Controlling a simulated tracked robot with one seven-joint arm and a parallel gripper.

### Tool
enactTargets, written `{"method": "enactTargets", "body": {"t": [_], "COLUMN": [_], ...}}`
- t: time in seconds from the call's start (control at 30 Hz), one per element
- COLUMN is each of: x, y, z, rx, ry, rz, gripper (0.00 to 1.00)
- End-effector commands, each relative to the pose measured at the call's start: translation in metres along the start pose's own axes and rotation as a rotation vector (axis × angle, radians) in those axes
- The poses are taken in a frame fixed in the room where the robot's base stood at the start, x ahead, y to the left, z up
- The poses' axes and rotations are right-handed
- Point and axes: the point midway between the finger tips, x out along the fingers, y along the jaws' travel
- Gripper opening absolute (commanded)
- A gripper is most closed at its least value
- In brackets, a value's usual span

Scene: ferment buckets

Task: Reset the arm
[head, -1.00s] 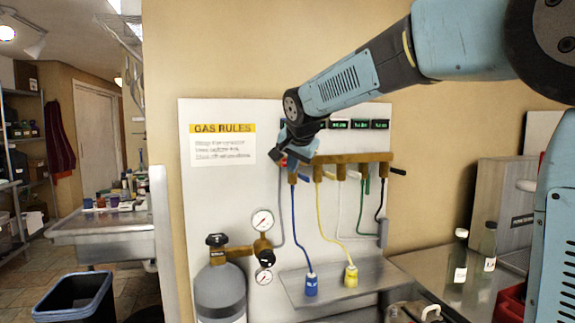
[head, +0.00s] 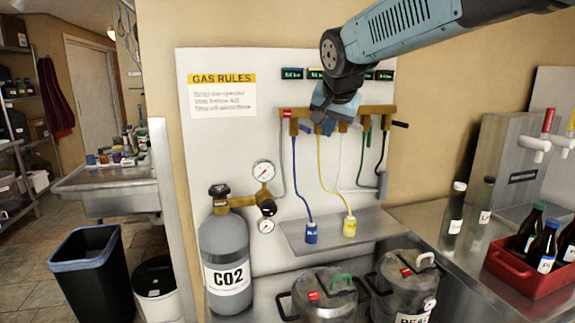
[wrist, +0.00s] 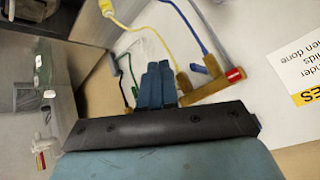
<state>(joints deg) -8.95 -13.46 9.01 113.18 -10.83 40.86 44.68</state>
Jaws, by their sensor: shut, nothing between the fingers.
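My gripper (head: 328,122) hangs in front of the brass gas manifold (head: 350,112) on the white wall panel in the head view, with my blue arm reaching in from the upper right. In the wrist view my gripper's fingers (wrist: 158,68) are together with nothing between them. The manifold also shows in the wrist view (wrist: 203,90), beside the fingers. I cannot tell whether the gripper touches the manifold or stands clear in front of it.
Blue (head: 311,233) and yellow (head: 349,226) hose fittings sit on a steel shelf. A CO2 cylinder (head: 226,250) with gauges stands left, and two kegs (head: 324,292) stand below. A red crate of bottles (head: 527,275) is at right. A bin (head: 90,280) stands at lower left.

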Motion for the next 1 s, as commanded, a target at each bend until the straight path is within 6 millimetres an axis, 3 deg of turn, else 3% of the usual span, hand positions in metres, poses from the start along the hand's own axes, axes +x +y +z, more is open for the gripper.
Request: {"method": "enactTargets", "body": {"t": [0.03, 0.2, 0.5, 0.73, 1.0], "x": [-0.01, -0.033, -0.063, -0.071, -0.072], "y": [0.021, 0.084, 0.177, 0.217, 0.227], "z": [0.01, 0.049, 0.135, 0.19, 0.205], "rx": [-0.022, -0.115, -0.265, -0.346, -0.371], "ry": [-0.004, -0.044, -0.134, -0.191, -0.207], "rz": [0.018, 0.068, 0.106, 0.096, 0.09], "gripper": [0.0, 0.0, 0.0, 0.0, 0.0]}}
